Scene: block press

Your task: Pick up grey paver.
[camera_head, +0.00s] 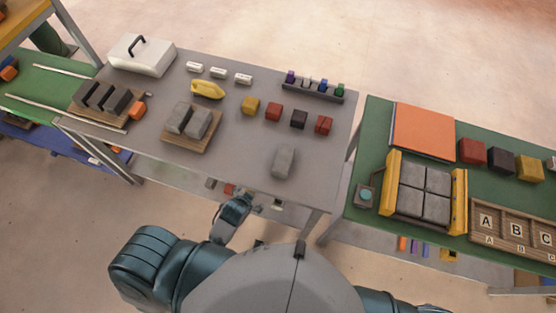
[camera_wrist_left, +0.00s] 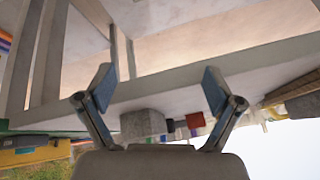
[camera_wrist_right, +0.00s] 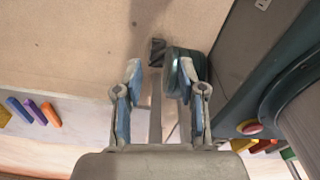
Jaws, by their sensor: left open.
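A lone grey paver (camera_head: 283,163) lies on the grey table (camera_head: 235,165) near its front right part. Two more grey pavers (camera_head: 187,120) sit on a wooden board at the middle left. My left gripper (camera_head: 240,203) is at the table's front edge, to the left of and nearer than the lone paver, and apart from it. In the left wrist view my left gripper (camera_wrist_left: 158,85) has its fingers spread and empty, with a grey block (camera_wrist_left: 143,124) beyond them. My right gripper (camera_wrist_right: 160,75) is open and empty in the right wrist view, away from the pavers.
Yellow, red and dark blocks (camera_head: 272,112) stand behind the lone paver. A yellow-sided press (camera_head: 392,184) holding several grey slabs stands on the green table at right. A lidded white box (camera_head: 140,58) and a dark-paver board (camera_head: 103,118) are at left.

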